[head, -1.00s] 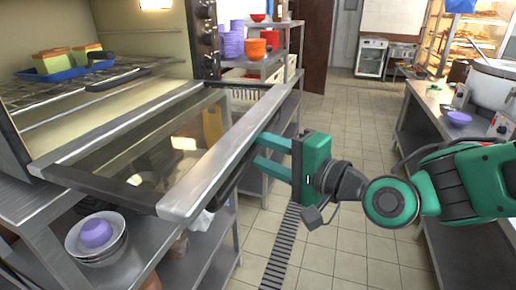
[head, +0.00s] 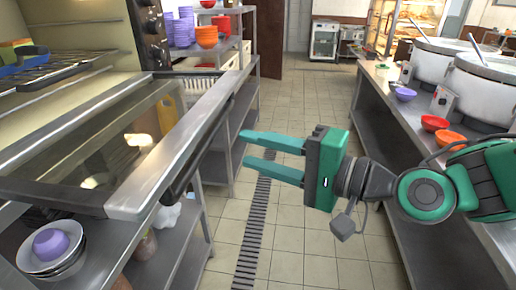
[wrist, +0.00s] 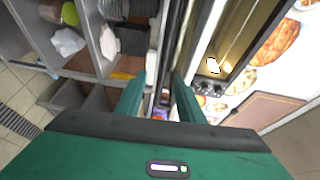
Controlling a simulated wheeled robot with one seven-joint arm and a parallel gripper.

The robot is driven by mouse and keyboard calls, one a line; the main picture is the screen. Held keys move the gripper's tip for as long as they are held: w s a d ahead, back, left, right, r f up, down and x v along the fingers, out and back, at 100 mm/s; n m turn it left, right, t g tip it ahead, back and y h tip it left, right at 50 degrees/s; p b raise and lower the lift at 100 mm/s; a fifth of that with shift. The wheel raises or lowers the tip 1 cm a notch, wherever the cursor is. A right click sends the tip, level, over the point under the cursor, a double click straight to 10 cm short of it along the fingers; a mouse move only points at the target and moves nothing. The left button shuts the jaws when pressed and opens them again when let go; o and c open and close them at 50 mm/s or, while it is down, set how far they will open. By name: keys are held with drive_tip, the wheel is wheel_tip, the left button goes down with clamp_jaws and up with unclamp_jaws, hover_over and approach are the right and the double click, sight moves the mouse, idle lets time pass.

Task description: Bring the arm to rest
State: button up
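My gripper (head: 262,157) is green, with its two fingers apart and nothing between them. In the head view it points left over the tiled aisle, a little right of the lowered oven door (head: 170,145), and clear of it. My arm reaches in from the right edge. In the wrist view my gripper (wrist: 160,98) shows both fingers spread, with the door edge and shelving beyond them.
The open oven on the left has a rack with a blue tray (head: 22,60). A shelf below holds stacked bowls (head: 52,248). A counter on the right carries stockpots (head: 478,88) and bowls (head: 435,123). The tiled aisle (head: 300,235) between is free.

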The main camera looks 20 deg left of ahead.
drive_tip(key=w+d+f+n+t+h, duration=0.1)
drive_tip(key=w+d+f+h, duration=0.35)
drive_tip(key=d, duration=0.35)
drive_tip(key=w+d+f+t+h, duration=0.1)
drive_tip(key=w+d+f+h, duration=0.2)
drive_tip(key=w+d+f, duration=0.35)
drive_tip(key=d+f+h, duration=0.2)
drive_tip(key=d, duration=0.7)
drive_tip(key=d+f+h, duration=0.2)
drive_tip(key=d, duration=0.7)
drive_tip(key=s+d+f+m+g+h, duration=0.1)
drive_tip(key=s+d+m+h, duration=0.4)
drive_tip(key=d, duration=1)
drive_tip(key=s+d+g, duration=0.4)
drive_tip(key=s+d, duration=0.5)
drive_tip(key=s, duration=0.6)
drive_tip(key=shift+d+m, duration=0.15)
drive_tip(key=shift+m, duration=0.25)
drive_tip(key=shift+r, duration=0.1)
